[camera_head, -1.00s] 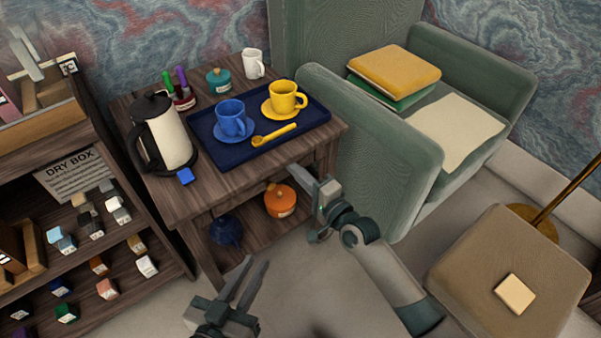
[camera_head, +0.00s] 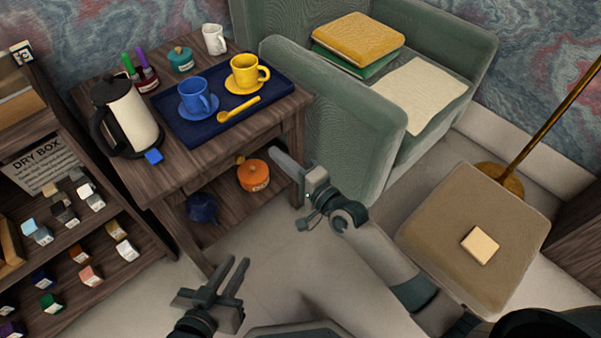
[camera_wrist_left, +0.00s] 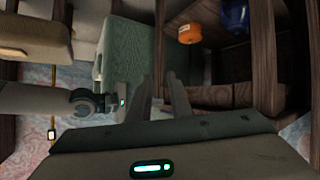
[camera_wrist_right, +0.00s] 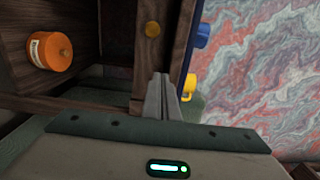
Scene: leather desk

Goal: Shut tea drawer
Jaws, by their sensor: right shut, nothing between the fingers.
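I cannot tell if a small gap is left. My right gripper (camera_head: 279,156) is shut and empty at the right end of the table's front. Its tips (camera_wrist_right: 162,80) appear beside the drawer front, apart from the knob; contact is unclear. My left gripper (camera_head: 240,263) is open and empty, low before the table.
The tabletop holds a kettle (camera_head: 131,118) and a blue tray (camera_head: 220,129) with a blue cup (camera_head: 198,97) and a yellow cup (camera_head: 245,72). An orange pot (camera_head: 253,176) and a blue pot (camera_head: 203,208) sit on the lower shelf. A green armchair (camera_head: 335,120) stands close on the right.

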